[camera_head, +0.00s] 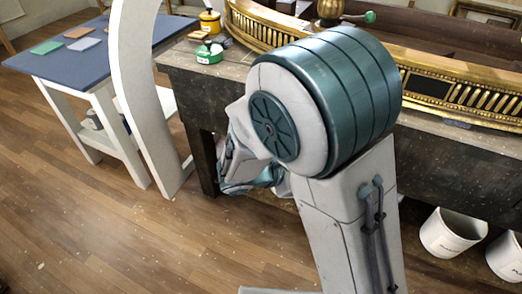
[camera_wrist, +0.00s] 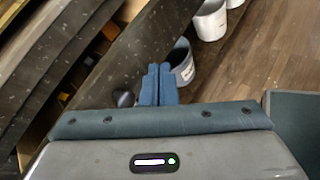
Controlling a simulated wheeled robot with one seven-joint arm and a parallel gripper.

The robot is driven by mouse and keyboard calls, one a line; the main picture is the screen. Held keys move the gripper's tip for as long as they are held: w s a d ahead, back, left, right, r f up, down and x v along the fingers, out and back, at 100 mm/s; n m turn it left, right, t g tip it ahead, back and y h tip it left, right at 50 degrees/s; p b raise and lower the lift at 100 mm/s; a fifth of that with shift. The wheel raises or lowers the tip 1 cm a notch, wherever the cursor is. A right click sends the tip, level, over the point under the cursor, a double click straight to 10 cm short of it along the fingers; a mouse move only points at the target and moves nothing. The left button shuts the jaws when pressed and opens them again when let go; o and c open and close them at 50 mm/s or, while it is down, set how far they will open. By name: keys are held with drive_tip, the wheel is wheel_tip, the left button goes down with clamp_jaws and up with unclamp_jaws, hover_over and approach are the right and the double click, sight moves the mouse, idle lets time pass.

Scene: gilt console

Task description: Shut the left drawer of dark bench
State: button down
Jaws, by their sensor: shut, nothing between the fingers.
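The dark bench (camera_head: 183,83) stands behind my arm in the head view, with its top and left leg showing. My arm hides most of its front there. In the wrist view the drawer (camera_wrist: 141,48) of the bench shows its dark speckled front board running diagonally. Behind the board is a lighter interior with some small things in it, so the drawer appears partly open. A dark round knob (camera_wrist: 124,98) is on its front. My gripper (camera_wrist: 158,70) has its blue fingers together and empty, just right of the knob. I cannot tell whether they touch the front.
White bins (camera_wrist: 211,20) stand on the floor beyond my fingers; two also show at right in the head view (camera_head: 452,232). A blue-topped table (camera_head: 70,62) and a pale arched panel (camera_head: 135,80) stand left. Wooden floor (camera_head: 130,240) is clear at front left.

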drive_tip(key=w+a+f+n+t+y+b, duration=0.2)
drive_tip(key=a+f+n+t+y, duration=0.25)
drive_tip(key=a, duration=0.45)
drive_tip(key=w+a+f+n+t+y+b, duration=0.1)
drive_tip(key=a+f+n+t, duration=0.3)
drive_tip(key=a+n+t, duration=0.35)
drive_tip(key=w+d+g+b, duration=0.1)
drive_tip(key=w+d+b, duration=0.1)
drive_tip(key=w, duration=1)
drive_tip(key=shift+w+d+n, duration=0.3)
drive_tip(key=shift+d, duration=0.25)
drive_tip(key=shift+r, duration=0.1)
